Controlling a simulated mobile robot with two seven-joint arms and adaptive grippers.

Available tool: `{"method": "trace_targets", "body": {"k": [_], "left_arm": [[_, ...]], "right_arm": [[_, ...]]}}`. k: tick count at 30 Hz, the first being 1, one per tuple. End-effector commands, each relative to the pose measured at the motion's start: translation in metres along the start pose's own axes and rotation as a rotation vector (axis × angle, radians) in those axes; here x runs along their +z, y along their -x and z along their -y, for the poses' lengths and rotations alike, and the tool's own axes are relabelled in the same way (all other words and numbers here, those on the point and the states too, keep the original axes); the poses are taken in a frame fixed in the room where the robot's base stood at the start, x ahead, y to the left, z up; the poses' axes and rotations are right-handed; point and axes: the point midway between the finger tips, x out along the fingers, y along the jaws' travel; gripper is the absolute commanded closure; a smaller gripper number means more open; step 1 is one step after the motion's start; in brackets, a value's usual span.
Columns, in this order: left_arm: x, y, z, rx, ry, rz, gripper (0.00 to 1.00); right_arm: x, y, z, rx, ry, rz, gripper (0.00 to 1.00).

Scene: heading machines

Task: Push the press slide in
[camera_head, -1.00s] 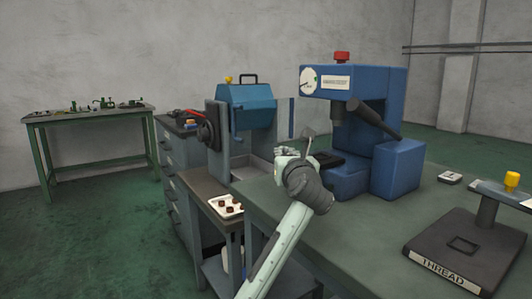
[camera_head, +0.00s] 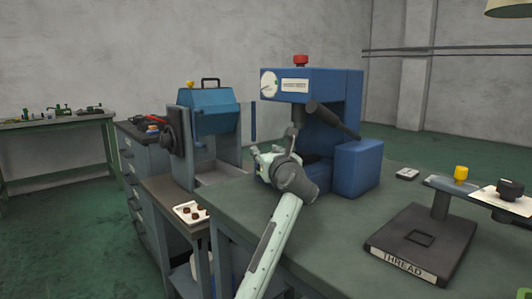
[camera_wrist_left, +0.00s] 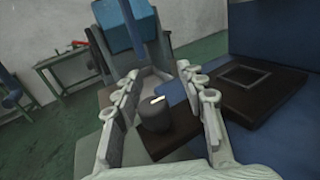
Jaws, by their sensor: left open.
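The blue press (camera_head: 350,165) stands on the green bench, with a red button on top and a dark lever. Its dark slide (camera_head: 311,159) shows only partly behind my left gripper (camera_head: 266,160), at the press's lower front left. In the left wrist view, a dark plate with a square recess (camera_wrist_left: 245,78) lies on the blue base. A dark round knob (camera_wrist_left: 155,115) with a white mark stands on a dark strip. My left gripper (camera_wrist_left: 158,72) is open, and the knob appears between its fingers, with no clear contact. My right gripper is not in view.
A blue-hooded machine (camera_head: 212,110) stands left of the press. The THREAD stand (camera_head: 425,243) is at the bench's front right. Bench top between the stand and press is mostly clear.

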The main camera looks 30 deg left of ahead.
Motion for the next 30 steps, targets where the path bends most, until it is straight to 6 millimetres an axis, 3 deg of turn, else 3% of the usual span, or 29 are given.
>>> {"method": "trace_targets", "body": {"k": [8, 21, 30], "left_arm": [[-0.002, 0.011, 0.001, -0.001, 0.001, -0.003, 0.59], [-0.002, 0.097, 0.001, -0.002, 0.002, -0.004, 0.59], [0.0, 0.12, 0.0, 0.0, 0.0, -0.001, 0.59]], "right_arm": [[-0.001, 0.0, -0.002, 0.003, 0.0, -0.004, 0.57], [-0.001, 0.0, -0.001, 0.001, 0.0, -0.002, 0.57], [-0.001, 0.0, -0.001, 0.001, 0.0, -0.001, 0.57]]}}
